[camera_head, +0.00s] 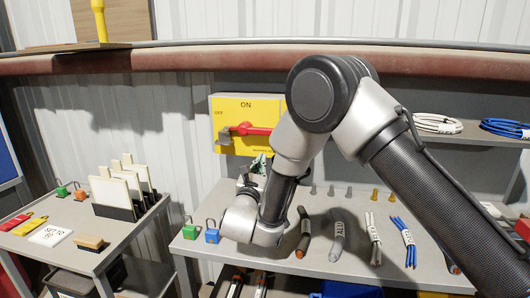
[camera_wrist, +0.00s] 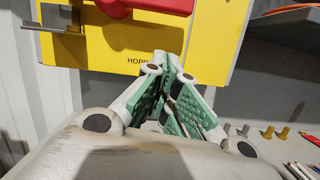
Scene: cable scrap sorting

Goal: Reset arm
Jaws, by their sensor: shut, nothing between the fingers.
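My arm reaches across the right and middle of the head view, bent at the elbow, over the grey bench. My gripper (camera_head: 262,162) shows partly behind my own wrist links, in front of the yellow switch panel. In the wrist view my gripper (camera_wrist: 168,70) has green pads and light fingers, with the tips together and nothing between them. The yellow panel (camera_wrist: 200,25) marked "ON" and "OFF" in the head view (camera_head: 250,106) is on the wall beyond the fingers. Its red handle (camera_head: 252,130) lies sideways and also shows at the top of the wrist view (camera_wrist: 145,5).
The grey bench (camera_head: 310,268) holds cable pieces, including a white bundle (camera_head: 373,240) and a blue bundle (camera_head: 404,240), plus green and blue padlocks (camera_head: 212,233). A side cart (camera_head: 75,262) stands left with tags and plates. A shelf with coiled cables (camera_head: 437,124) is at right.

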